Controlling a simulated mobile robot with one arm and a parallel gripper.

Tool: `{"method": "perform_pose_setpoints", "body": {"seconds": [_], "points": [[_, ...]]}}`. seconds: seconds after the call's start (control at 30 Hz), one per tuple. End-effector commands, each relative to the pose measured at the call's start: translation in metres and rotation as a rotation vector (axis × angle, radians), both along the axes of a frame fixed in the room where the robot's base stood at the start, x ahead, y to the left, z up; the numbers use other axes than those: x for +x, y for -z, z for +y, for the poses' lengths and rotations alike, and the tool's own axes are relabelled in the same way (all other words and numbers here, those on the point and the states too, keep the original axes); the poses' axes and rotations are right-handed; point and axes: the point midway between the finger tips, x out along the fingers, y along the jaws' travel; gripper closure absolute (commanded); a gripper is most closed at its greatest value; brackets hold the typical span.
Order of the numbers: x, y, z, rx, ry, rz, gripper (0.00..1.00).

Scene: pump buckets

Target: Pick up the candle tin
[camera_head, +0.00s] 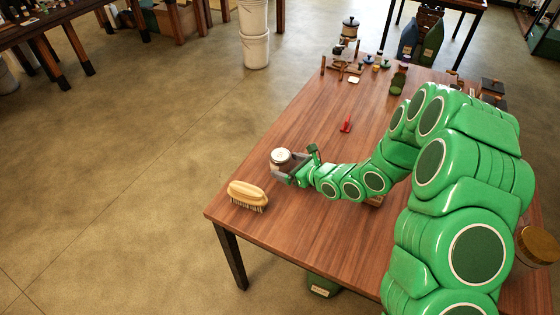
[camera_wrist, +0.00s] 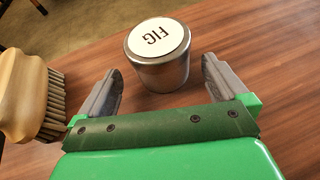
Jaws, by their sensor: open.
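The candle tin (camera_wrist: 160,68) is a small silver metal tin with a white round top marked "FIG", standing upright on the wooden table. It also shows near the table's left edge in the head view (camera_head: 281,157). My gripper (camera_wrist: 160,84) is open, with one grey finger on each side of the tin's near part in the wrist view. Gaps show between the tin and both fingers, and it is not gripped. In the head view my gripper (camera_head: 285,167) reaches the tin from the right, and its fingers partly hide the tin's lower side.
A wooden scrubbing brush (camera_head: 247,195) lies close by at the table's (camera_head: 270,225) edge; it is left of my gripper in the wrist view (camera_wrist: 30,95). A small red item (camera_head: 346,124) lies farther back. Several small objects crowd the far end. The table's middle is mostly clear.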

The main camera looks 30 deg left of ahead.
Motion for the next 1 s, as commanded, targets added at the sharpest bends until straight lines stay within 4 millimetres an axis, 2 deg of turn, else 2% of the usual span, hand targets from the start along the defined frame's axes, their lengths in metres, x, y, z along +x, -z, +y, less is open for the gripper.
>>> {"method": "perform_pose_setpoints", "body": {"seconds": [0.1, 0.3, 0.63, 1.0], "points": [[0.006, 0.004, 0.016, -0.001, -0.004, -0.004, 0.00], [0.010, 0.013, 0.035, -0.003, -0.003, 0.001, 0.00], [0.013, 0.013, 0.039, -0.001, 0.000, 0.001, 0.02], [0.013, 0.013, 0.039, 0.000, -0.001, 0.000, 0.58]]}}
